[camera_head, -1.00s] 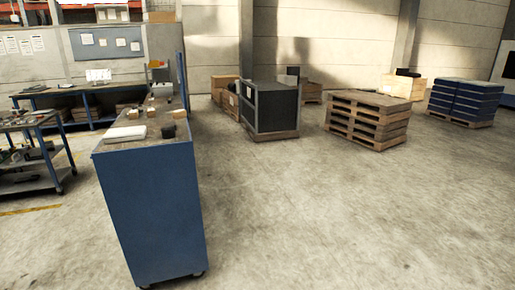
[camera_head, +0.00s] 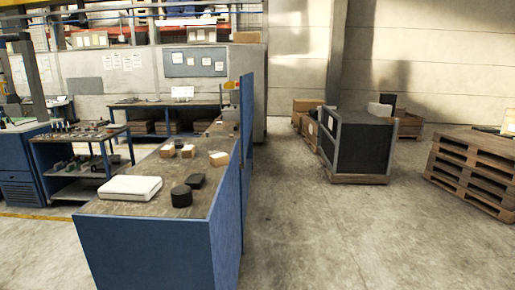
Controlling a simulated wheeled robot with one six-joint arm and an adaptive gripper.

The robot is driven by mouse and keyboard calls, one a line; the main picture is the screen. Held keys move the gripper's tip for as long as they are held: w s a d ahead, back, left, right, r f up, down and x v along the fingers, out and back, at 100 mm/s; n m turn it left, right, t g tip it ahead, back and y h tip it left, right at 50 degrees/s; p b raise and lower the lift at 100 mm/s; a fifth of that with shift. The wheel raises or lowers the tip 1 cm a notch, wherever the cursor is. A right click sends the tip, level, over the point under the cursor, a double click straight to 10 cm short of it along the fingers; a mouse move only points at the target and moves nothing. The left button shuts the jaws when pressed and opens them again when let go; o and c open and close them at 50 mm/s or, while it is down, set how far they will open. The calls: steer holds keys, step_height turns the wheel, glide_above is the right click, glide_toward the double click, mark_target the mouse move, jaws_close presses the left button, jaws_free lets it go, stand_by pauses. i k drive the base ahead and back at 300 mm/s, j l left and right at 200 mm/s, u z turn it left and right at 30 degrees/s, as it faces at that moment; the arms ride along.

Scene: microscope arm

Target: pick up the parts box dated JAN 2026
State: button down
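Several small cardboard boxes stand on the far half of the blue bench's worn top (camera_head: 150,212). One box (camera_head: 167,150) is at the left, one (camera_head: 188,151) is just right of it, and one (camera_head: 219,159) is farther right. Their pale upper faces show, but no date can be read at this size, so I cannot tell which is dated JAN 2026. My gripper is not in view.
On the bench's near half are a white flat device (camera_head: 130,188), a black round object (camera_head: 181,196) and a black block (camera_head: 195,181). A blue panel (camera_head: 246,125) rises along the bench's right side. A tool cart (camera_head: 85,160) stands left. Open floor (camera_head: 330,235) lies right.

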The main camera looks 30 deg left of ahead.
mark_target(219, 159)
steer(key=i+l+z, duration=0.1)
steer(key=i, duration=1.9)
steer(key=i+u, duration=0.3)
steer(key=i, duration=0.6)
steer(key=i+l+u, duration=0.1)
steer(key=i+u, duration=0.25)
steer(key=i, duration=0.5)
steer(key=i+u, duration=0.1)
steer(key=u, duration=0.6)
steer(key=i+l+u, duration=0.1)
steer(key=u, duration=0.25)
